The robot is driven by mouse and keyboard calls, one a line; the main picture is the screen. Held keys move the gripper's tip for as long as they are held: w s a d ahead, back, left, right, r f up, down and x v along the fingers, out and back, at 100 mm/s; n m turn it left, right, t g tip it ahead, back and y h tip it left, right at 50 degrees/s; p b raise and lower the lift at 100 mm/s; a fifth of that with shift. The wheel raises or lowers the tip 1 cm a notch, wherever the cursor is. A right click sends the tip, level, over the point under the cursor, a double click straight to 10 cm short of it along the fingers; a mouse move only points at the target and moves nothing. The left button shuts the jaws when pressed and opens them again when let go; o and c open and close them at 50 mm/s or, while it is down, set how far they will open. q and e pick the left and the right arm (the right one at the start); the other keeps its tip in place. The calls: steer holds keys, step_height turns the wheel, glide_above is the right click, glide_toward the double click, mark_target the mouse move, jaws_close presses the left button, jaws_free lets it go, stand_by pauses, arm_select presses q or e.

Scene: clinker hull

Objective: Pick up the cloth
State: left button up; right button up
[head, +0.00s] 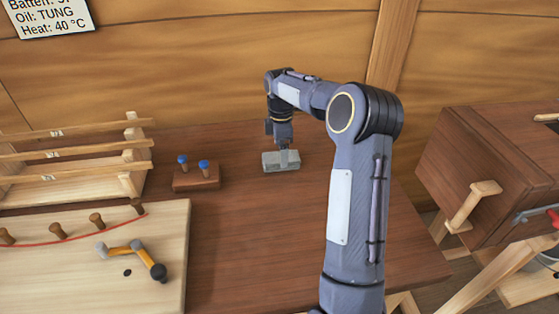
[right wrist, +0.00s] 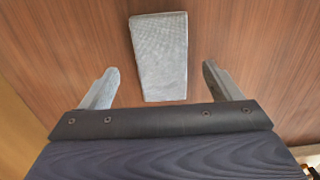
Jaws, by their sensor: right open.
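The cloth (head: 281,163) is a small grey folded block lying on the brown table, near its back edge. In the right wrist view the cloth (right wrist: 160,58) lies ahead of my right gripper, lined up between its two fingers. My right gripper (head: 284,146) points down at the cloth in the head view. Its fingers (right wrist: 157,87) are spread apart in the right wrist view, with visible gaps to the cloth on both sides. Whether the fingertips are level with the cloth is hard to tell. My left gripper is not in view.
A small wooden block with two blue-topped pegs (head: 196,176) stands just left of the cloth. A wooden rack (head: 132,155) and a pale board (head: 170,225) with pegs and a yellow-handled tool (head: 128,249) lie further left. A wooden chest (head: 470,165) stands at right. The table front is clear.

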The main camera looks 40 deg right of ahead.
step_height(320, 180, down, 3)
steer(key=shift+a+f, duration=0.1)
steer(key=shift+s, duration=0.1)
steer(key=shift+c, duration=0.4)
steer(key=c, duration=1)
steer(key=shift+r, duration=0.2)
steer(key=shift+r, duration=0.3)
step_height(320, 180, up, 2)
steer(key=shift+r, duration=0.1)
steer(key=s+a+r+b, duration=0.1)
steer(key=s+a+r, duration=0.2)
steer(key=s+r, duration=0.7)
steer(key=s, duration=0.3)
steer(key=shift+s+a+b, duration=0.2)
steer(key=shift+s+b, duration=0.1)
steer(key=shift+b, duration=0.1)
